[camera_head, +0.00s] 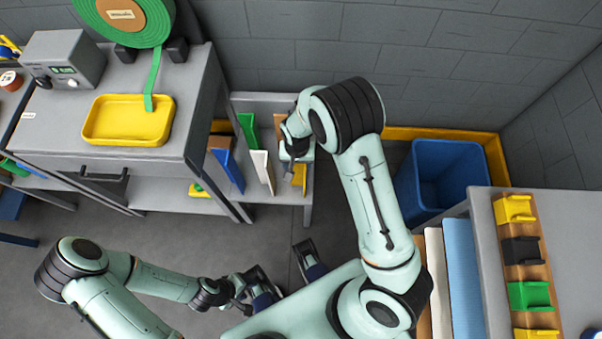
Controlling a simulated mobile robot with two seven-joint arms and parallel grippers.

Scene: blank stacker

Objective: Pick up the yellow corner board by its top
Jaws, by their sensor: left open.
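The yellow corner board (299,178) stands upright in the low board rack at the back, at the right end of a row of coloured boards. My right gripper (296,157) is at the top of the yellow board, and my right arm hides part of it from above. The fingers are too small and covered to show whether they touch or grip the board. My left gripper (262,290) is open and empty, low over the floor at the bottom middle, well away from the rack.
Blue (229,168), white (262,170), green (248,129) and brown boards stand close to the left of the yellow one. A grey workbench with a yellow tray (101,122) stands left. A blue bin (441,180) and a shelf with coloured holders (528,296) stand right.

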